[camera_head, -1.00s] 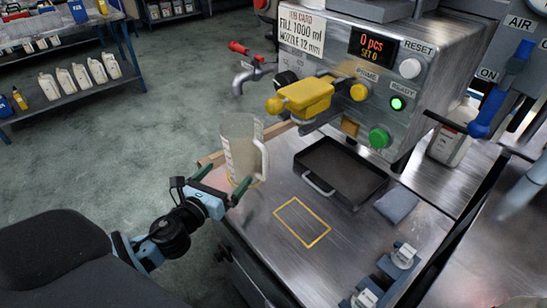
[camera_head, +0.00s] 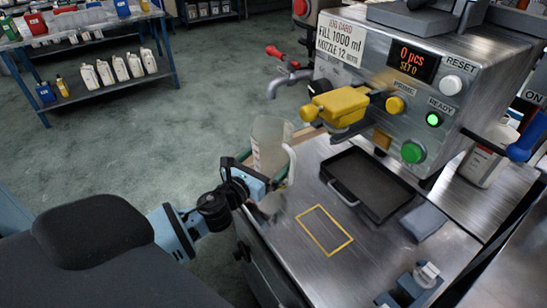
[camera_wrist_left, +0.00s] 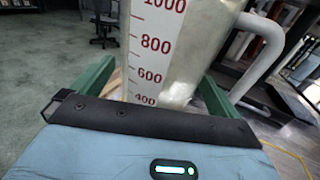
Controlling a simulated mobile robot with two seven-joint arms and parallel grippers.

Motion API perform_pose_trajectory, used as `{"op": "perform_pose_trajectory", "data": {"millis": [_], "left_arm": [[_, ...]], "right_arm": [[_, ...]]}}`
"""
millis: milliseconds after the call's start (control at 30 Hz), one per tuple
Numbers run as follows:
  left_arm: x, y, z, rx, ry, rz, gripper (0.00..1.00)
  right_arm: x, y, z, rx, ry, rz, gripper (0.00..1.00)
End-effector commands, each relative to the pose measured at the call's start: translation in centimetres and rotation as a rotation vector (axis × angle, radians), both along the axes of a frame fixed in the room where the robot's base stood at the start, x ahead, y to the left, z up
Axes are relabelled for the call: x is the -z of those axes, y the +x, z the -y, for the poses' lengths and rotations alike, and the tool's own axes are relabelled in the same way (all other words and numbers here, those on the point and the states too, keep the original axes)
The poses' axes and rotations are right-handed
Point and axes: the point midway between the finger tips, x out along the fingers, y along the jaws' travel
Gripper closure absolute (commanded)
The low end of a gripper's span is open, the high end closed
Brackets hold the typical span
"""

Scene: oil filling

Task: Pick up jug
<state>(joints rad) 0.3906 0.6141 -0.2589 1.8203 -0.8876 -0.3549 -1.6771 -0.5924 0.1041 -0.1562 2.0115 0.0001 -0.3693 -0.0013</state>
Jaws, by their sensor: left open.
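The jug (camera_head: 268,150) is a clear, tall measuring jug with a white handle, standing upright at the left edge of the steel bench. In the left wrist view the jug (camera_wrist_left: 175,50) fills the top middle, with a white scale with red numbers and its handle on the right. My left gripper (camera_head: 263,166) is at the jug's near side with its green fingers spread. In the wrist view the left gripper (camera_wrist_left: 155,88) has one finger on each side of the jug, apparently without closing on it. The jug's base is hidden behind the gripper.
A filling machine with a yellow nozzle head (camera_head: 340,107) stands behind the jug. A dark tray (camera_head: 385,192) and a yellow-outlined square (camera_head: 324,230) are on the bench. A grey block (camera_head: 424,222) lies at right. Bare steel surrounds the square.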

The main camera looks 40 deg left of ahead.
Motion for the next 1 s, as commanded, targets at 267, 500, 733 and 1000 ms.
{"op": "perform_pose_trajectory", "data": {"millis": [267, 500, 733, 1000], "left_arm": [[0.0, 2.5, 0.1, 0.0, 0.0, 0.0, 0.0], [0.0, 2.5, 0.1, 0.001, 0.0, -0.001, 0.01], [0.0, 2.5, 0.0, 0.0, 0.0, -0.001, 0.31], [-0.1, 2.5, 0.0, 0.0, 0.0, 0.001, 0.31]], "right_arm": [[-0.1, 0.0, 0.1, -0.001, -0.002, 0.001, 0.64], [0.0, 0.0, 0.1, -0.002, -0.003, 0.001, 0.64], [0.0, 0.0, 0.1, -0.002, -0.003, 0.0, 0.64], [-0.1, 0.0, 0.1, -0.002, -0.003, 0.0, 0.64]]}}
